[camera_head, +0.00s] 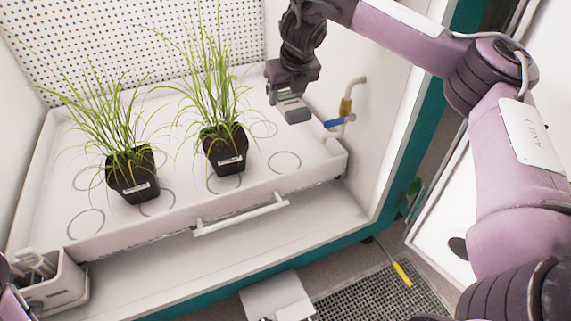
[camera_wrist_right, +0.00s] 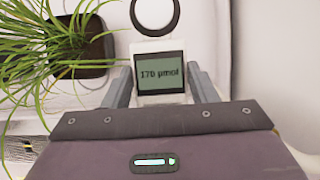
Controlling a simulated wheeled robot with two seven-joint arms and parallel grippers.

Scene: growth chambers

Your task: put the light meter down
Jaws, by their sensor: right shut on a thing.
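My left gripper is not in view.
Two black pots with grassy plants (camera_head: 133,176) (camera_head: 226,151) stand on the tray, left of the meter. Empty ring marks (camera_head: 285,162) lie nearby. A blue-handled valve (camera_head: 334,122) is close on the right wall. A white caddy (camera_head: 60,287) stands at lower left.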

